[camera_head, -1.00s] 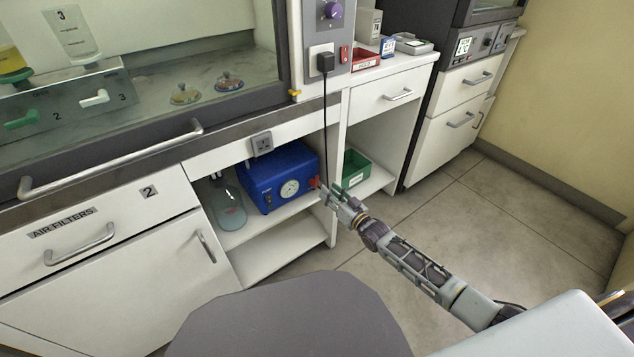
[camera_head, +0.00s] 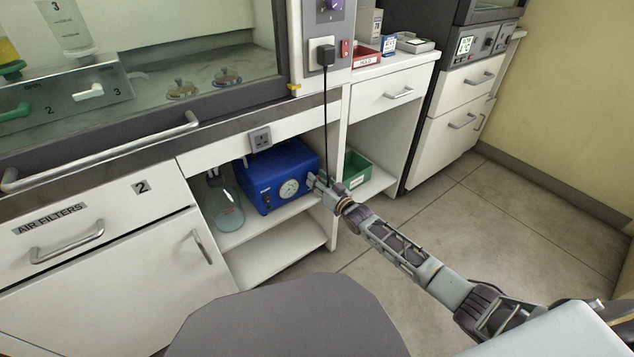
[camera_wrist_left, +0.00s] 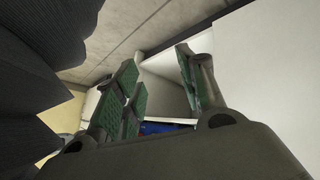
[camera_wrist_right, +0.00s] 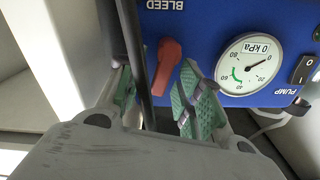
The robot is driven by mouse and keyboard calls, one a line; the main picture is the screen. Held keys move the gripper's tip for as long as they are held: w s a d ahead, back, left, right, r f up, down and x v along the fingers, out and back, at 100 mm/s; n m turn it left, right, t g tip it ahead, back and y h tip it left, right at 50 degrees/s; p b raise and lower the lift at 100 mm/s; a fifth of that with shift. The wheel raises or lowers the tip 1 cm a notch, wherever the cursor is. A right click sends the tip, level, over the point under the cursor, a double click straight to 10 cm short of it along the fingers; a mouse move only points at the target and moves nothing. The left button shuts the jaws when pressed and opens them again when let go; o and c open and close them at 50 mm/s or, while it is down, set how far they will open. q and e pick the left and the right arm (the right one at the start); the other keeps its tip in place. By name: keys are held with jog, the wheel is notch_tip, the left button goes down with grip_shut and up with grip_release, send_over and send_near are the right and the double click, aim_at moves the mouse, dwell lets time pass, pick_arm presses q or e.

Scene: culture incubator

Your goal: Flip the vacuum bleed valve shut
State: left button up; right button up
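The blue vacuum pump (camera_head: 262,172) stands on a shelf under the hood. The right wrist view shows its panel (camera_wrist_right: 215,25) close up, with the word BLEED upside down. The red bleed valve lever (camera_wrist_right: 166,66) points downward in that picture. My right gripper (camera_wrist_right: 155,92) is open, its fingers on either side of the lever's lower end; I cannot tell whether they touch it. In the head view the right gripper (camera_head: 319,185) is at the pump's right end and hides the lever. My left gripper (camera_wrist_left: 160,88) is open and empty, outside the head view.
A black cable (camera_wrist_right: 133,45) hangs from a plug and passes between my right fingers, beside the lever. The gauge (camera_wrist_right: 249,65) and pump switch (camera_wrist_right: 304,68) lie right of it. A glass flask (camera_head: 225,207) stands left of the pump; a green bin (camera_head: 355,168) stands right.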

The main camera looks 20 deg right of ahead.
jog(key=shift+w+a, duration=0.1)
jog(key=shift+w, duration=0.2)
pick_arm(q)
jog(key=shift+s+f, duration=0.4)
jog(key=shift+s, duration=0.15)
pick_arm(e)
jog(key=shift+c, duration=0.3)
jog(key=c, duration=0.7)
grip_shut()
jog(key=shift+a+r+n+p, duration=0.1)
jog(key=shift+n+p, duration=0.2)
jog(key=shift+s+a+n+p, duration=0.1)
jog(key=shift+a+n+p, duration=0.15)
jog(key=shift+n+p, duration=0.7)
pick_arm(q)
notch_tip(320, 180, up, 2)
jog(key=shift+a+r, duration=0.15)
jog(key=shift+r, duration=0.1)
pick_arm(e)
jog(key=shift+n, duration=0.35)
pick_arm(q)
jog(key=shift+f, duration=0.1)
